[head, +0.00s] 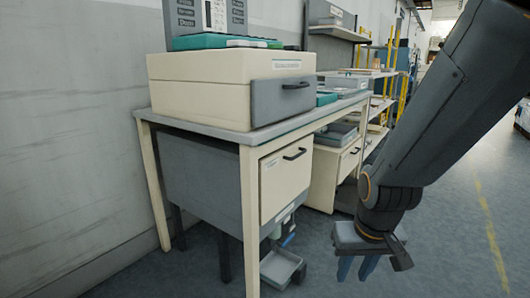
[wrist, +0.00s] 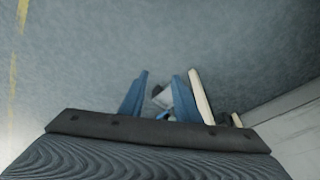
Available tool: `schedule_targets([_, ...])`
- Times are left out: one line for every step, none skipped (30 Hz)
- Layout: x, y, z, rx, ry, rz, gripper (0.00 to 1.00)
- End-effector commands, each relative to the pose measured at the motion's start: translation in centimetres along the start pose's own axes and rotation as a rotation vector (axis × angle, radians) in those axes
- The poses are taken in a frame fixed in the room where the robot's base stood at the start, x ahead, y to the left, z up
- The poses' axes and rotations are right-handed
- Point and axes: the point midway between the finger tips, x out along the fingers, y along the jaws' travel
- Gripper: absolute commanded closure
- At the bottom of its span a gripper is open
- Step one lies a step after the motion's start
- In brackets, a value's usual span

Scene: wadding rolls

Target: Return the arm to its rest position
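My arm (head: 435,115) comes down from the upper right of the head view, bent, with its dark grey links clear of the furniture. My gripper (head: 355,270) hangs at its lower end, above the blue-grey floor and right of the workbench, with its fingers pointing down. Its two blue fingers also show in the wrist view (wrist: 159,100), set apart with a gap between them. The gripper is open, and I see nothing held in it.
A workbench (head: 215,132) with a large beige drawer box (head: 205,85) stands along the left wall. A small grey tray (head: 281,268) lies low beneath the bench. More benches and shelves with yellow posts (head: 390,55) stand behind. Open floor (head: 455,235) with a yellow line is at right.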

Motion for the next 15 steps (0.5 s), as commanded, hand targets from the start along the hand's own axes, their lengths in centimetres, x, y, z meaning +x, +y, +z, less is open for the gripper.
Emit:
schedule_targets([-0.4, 0.4, 0.8, -0.005, -0.011, 0.006, 0.7])
schedule_targets([-0.3, -0.4, 0.8, -0.02, -0.013, 0.0, 0.7])
schedule_targets([-0.3, -1.2, 0.8, -0.034, -0.015, -0.007, 0.7])
schedule_targets([-0.3, -1.6, 0.8, -0.043, -0.017, -0.011, 0.7])
schedule_targets([-0.4, -2.2, 1.0, -0.053, -0.02, -0.015, 0.7])
schedule_targets([-0.5, -2.8, 1.1, -0.065, -0.024, -0.021, 0.7])
schedule_targets([-0.5, -3.3, 1.2, -0.076, -0.026, -0.025, 0.7])
schedule_targets([-0.6, -3.8, 1.3, -0.086, -0.029, -0.029, 0.7])
schedule_targets([-0.7, -4.5, 1.5, -0.101, -0.033, -0.036, 0.7])
schedule_targets([-0.8, -5.0, 1.7, -0.112, -0.036, -0.04, 0.7])
schedule_targets([-0.8, -5.7, 1.9, -0.124, -0.039, -0.045, 0.7])
schedule_targets([-1.0, -6.4, 2.1, -0.14, -0.044, -0.053, 0.7])
schedule_targets([-1.1, -7.0, 2.4, -0.153, -0.047, -0.058, 0.7])
schedule_targets([-1.2, -7.7, 2.6, -0.167, -0.052, -0.064, 0.7])
schedule_targets([-1.3, -8.6, 3.0, -0.188, -0.057, -0.073, 0.7])
